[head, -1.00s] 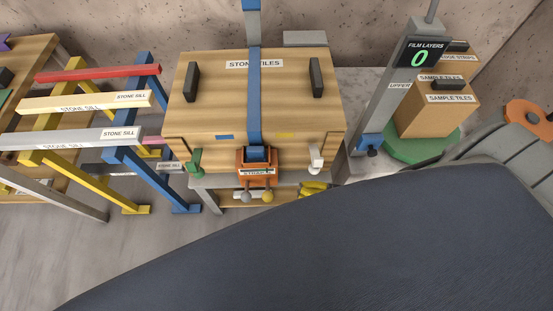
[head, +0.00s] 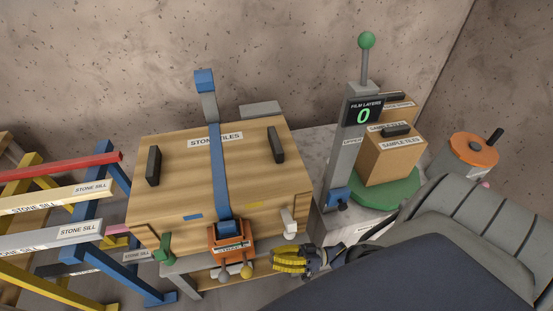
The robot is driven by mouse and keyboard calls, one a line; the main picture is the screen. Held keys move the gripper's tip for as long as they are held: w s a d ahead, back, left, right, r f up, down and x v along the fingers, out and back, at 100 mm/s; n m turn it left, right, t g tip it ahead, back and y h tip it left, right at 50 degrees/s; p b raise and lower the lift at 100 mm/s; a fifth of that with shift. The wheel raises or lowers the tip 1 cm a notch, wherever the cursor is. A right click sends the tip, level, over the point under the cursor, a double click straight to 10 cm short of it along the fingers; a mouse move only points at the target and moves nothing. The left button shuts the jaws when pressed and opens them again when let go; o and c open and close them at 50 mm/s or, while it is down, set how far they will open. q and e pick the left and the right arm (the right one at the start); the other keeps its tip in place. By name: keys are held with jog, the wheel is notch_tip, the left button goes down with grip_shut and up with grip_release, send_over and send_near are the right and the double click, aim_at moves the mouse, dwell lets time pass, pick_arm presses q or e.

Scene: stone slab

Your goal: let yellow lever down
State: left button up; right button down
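An orange strap buckle (head: 232,243) sits on the front of the wooden stone tiles crate (head: 170,190), with a blue strap (head: 217,175) running up from it over the lid. Below the buckle hang a small lever with a yellow round knob (head: 246,271) and one with a grey knob (head: 223,274). My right gripper (head: 278,262), with yellow ribbed fingers, is just right of the yellow knob and points left at it, apparently with a small gap. The finger opening is too small to judge. My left gripper is not in view.
A green lever (head: 164,248) and a white lever (head: 289,222) flank the buckle on the crate front. Coloured trestles with stone sills (head: 60,230) stand at the left. A film layers post (head: 345,160) and sample tiles boxes (head: 385,165) stand right. My large grey arm fills the lower right.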

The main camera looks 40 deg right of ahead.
aim_at(246, 264)
jog(key=x, duration=0.7)
jog(key=shift+f, duration=0.1)
dwell(0.4)
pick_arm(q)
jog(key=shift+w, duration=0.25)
pick_arm(e)
jog(key=shift+s+a+f+n, duration=0.1)
jog(key=shift+s+f+n, duration=0.1)
jog(key=shift+n, duration=0.2)
jog(key=shift+s+a+f+n, duration=0.1)
jog(key=shift+s+n, duration=0.05)
jog(key=shift+n, duration=0.15)
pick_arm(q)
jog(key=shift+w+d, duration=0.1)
pick_arm(e)
jog(key=shift+s+a+f+n, duration=0.1)
jog(key=shift+s+f+n, duration=0.1)
jog(key=shift+n, duration=0.1)
